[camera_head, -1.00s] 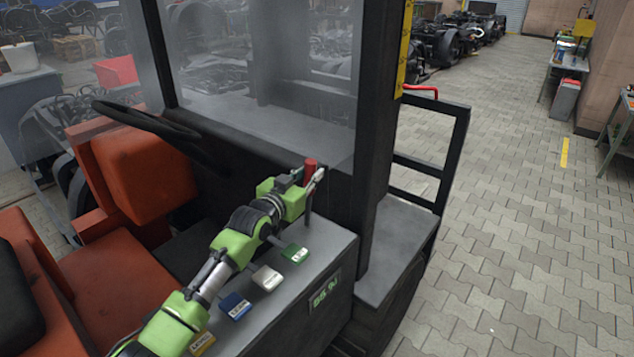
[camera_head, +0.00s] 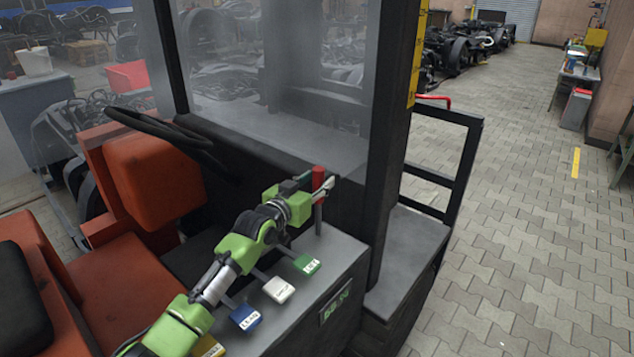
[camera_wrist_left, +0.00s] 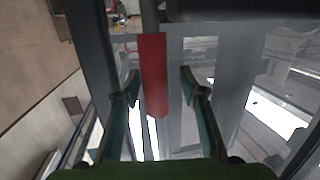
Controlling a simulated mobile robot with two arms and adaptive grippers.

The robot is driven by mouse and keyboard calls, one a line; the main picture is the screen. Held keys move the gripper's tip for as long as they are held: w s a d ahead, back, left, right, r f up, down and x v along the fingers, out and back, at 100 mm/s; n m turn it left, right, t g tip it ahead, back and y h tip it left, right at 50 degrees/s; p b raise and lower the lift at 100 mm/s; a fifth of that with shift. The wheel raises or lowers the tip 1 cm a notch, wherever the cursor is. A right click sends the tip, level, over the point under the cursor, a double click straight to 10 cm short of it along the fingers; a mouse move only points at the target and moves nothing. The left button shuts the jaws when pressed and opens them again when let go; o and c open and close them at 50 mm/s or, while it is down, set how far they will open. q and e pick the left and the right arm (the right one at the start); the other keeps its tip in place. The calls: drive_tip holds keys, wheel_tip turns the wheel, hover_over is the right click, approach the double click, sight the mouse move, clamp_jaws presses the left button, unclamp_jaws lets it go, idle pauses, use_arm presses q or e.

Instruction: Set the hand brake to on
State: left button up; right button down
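The hand brake is an upright grey lever with a red grip (camera_head: 318,177) on the grey side console (camera_head: 345,255) of the orange vehicle. My left gripper (camera_head: 319,187) is at the red grip. In the left wrist view, the red grip (camera_wrist_left: 154,75) stands between the two green-grey fingers (camera_wrist_left: 160,85), with a visible gap on each side, so the gripper is open around it. My right gripper is in no view.
Levers with green (camera_head: 307,265), white (camera_head: 278,290), blue (camera_head: 245,317) and yellow labels line the console below my left arm. A dark post (camera_head: 392,120) and windscreen stand close beyond the lever. A steering wheel (camera_head: 155,125) is at left. The paved floor at right is clear.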

use_arm(q)
drive_tip(key=shift+s, duration=0.1)
drive_tip(key=shift+s, duration=0.25)
drive_tip(key=v, duration=1.1)
drive_tip(key=shift+a, duration=0.2)
drive_tip(key=shift+s+f, duration=0.1)
drive_tip(key=shift+s, duration=0.05)
